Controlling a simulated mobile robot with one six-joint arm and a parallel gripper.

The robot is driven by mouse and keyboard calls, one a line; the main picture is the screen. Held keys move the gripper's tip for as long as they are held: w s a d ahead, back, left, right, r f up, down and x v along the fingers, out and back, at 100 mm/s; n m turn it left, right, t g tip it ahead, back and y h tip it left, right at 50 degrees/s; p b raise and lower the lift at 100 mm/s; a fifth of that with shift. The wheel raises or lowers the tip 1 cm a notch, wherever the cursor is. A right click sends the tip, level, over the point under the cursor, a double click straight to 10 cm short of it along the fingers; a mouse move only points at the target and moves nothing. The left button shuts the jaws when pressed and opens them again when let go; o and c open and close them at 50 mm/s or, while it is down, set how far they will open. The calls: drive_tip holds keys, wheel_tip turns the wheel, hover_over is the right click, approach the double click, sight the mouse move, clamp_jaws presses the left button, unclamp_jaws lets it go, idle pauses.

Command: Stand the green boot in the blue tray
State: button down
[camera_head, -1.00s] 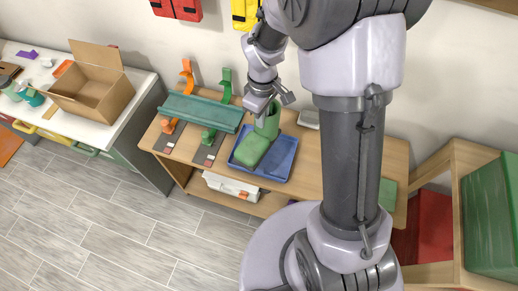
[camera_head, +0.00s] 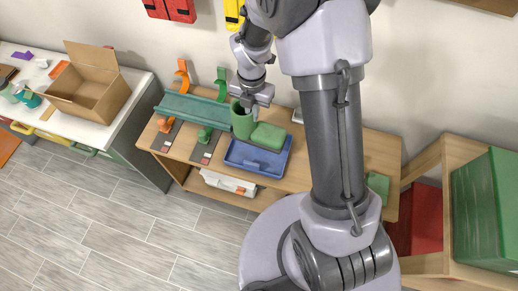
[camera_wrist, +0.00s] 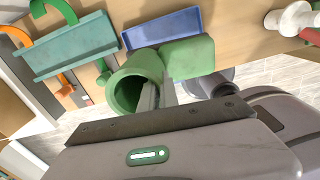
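The green boot (camera_head: 242,123) is upright, its shaft opening facing up and its toe to the right. In the head view it overlaps the back edge of the blue tray (camera_head: 256,158), whose front part shows empty. My gripper (camera_head: 248,106) is at the top of the shaft. In the wrist view the gripper (camera_wrist: 158,96) appears shut on the shaft wall of the boot (camera_wrist: 188,57), beside its round opening. The blue tray (camera_wrist: 163,28) lies beyond the boot in that view. I cannot tell whether the sole touches anything.
A teal trough (camera_head: 198,110) on orange and green brackets stands left of the tray on the wooden rack (camera_head: 300,172). A white counter with a cardboard box (camera_head: 92,85) is at the far left. A wooden shelf with a green bin (camera_head: 485,210) is at the right.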

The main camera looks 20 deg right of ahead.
sight(253, 128)
drive_tip(key=shift+f+n, duration=0.1)
drive_tip(key=shift+n, duration=0.2)
wheel_tip(253, 128, down, 10)
drive_tip(key=b, duration=0.4)
drive_tip(key=c, duration=2)
unclamp_jaws()
drive_tip(key=shift+f, duration=0.1)
drive_tip(key=o, duration=0.3)
drive_tip(key=shift+o, duration=0.4)
